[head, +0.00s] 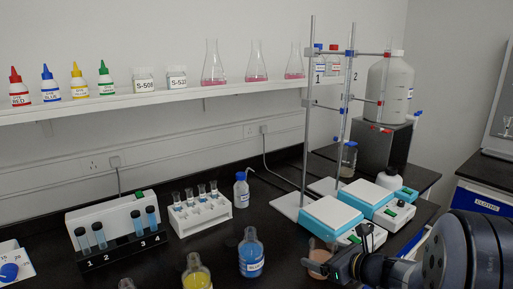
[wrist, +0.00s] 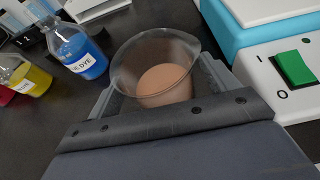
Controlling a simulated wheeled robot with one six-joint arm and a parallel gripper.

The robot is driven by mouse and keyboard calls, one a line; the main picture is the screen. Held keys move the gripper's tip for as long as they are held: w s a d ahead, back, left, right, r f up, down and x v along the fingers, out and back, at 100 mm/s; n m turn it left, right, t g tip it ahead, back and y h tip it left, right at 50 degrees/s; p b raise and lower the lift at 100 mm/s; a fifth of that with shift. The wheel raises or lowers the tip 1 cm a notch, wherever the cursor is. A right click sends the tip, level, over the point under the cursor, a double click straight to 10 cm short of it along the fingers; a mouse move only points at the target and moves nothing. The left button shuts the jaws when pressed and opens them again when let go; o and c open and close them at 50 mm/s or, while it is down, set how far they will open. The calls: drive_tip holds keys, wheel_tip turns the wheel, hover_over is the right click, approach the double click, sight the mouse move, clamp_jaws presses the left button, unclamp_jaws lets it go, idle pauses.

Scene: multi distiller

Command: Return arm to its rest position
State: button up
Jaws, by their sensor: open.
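My gripper (head: 335,248) is at the lower right in the head view, low over the black bench. Its jaws are open around a clear glass beaker (wrist: 155,75) holding a pinkish-brown liquid. The beaker stands upright between the two fingers in the wrist view, and I cannot tell whether either finger touches it. In the head view the beaker (head: 319,257) is partly hidden by my gripper. My arm (head: 455,255) reaches in from the right edge.
A blue dye bottle (head: 251,255) and a yellow one (head: 196,272) stand left of the gripper. White-and-blue hotplates (head: 335,215) with metal stands (head: 307,120) are close behind it. Tube racks (head: 203,212) stand farther left. A shelf (head: 150,100) holds flasks and bottles.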

drive_tip(key=shift+w+a+f, duration=0.25)
drive_tip(key=shift+w+f, duration=0.05)
drive_tip(key=shift+f, duration=0.2)
drive_tip(key=shift+r, duration=0.9)
